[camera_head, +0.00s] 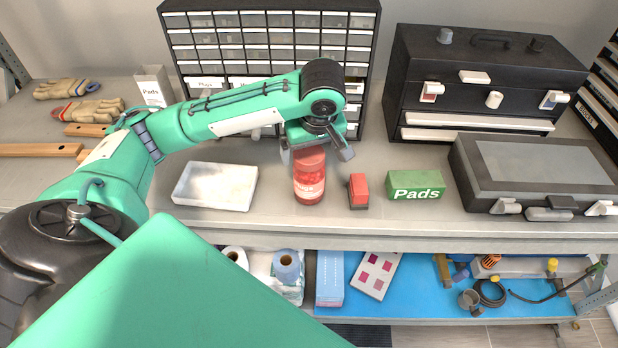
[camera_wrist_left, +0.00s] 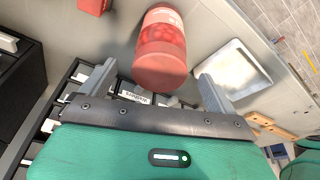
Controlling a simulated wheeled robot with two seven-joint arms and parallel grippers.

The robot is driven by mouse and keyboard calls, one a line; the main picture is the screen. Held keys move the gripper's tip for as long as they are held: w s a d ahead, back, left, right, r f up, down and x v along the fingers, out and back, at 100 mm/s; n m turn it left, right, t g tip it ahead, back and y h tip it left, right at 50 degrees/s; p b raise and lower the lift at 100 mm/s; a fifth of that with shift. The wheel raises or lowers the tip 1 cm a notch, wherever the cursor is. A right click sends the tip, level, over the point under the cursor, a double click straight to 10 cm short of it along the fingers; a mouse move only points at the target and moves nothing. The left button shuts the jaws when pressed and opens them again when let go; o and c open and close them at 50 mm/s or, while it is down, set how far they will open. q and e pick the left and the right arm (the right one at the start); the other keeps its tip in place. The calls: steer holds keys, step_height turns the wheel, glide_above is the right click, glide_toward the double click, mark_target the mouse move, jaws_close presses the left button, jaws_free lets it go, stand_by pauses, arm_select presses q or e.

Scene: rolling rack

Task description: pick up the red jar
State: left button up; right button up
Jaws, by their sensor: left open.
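The red jar (camera_head: 309,184) stands upright on the grey bench, near the middle, with a pale label on its front. My left gripper (camera_head: 318,154) reaches over from the left and hangs at the jar's top, its fingers apart. It hides part of the jar's upper side. In the left wrist view the jar (camera_wrist_left: 161,50) lies between and beyond the two open fingers (camera_wrist_left: 155,88). No finger is seen closed on it. My right gripper is in neither view.
Beside the jar are a white tray (camera_head: 181,191), a small red block (camera_head: 358,190) and a green Pads box (camera_head: 416,186). A drawer cabinet (camera_head: 372,40) stands close behind. A black toolbox (camera_head: 490,75) and a grey case (camera_head: 462,175) are at right.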

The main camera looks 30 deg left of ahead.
mark_target(309, 176)
arm_select(q)
steer(key=shift+w+a+f, duration=0.1)
steer(key=shift+a+f, duration=0.05)
steer(key=shift+f, duration=0.35)
steer(key=shift+a+f, duration=0.1)
steer(key=shift+f, duration=0.05)
steer(key=p+x, duration=0.2)
steer(key=x, duration=0.2)
steer(key=shift+a+f, duration=0.1)
steer(key=shift+w+f, duration=0.15)
steer(key=shift+f, duration=0.15)
steer(key=c, duration=1.2)
steer(key=shift+c, duration=0.5)
steer(key=shift+r, duration=0.1)
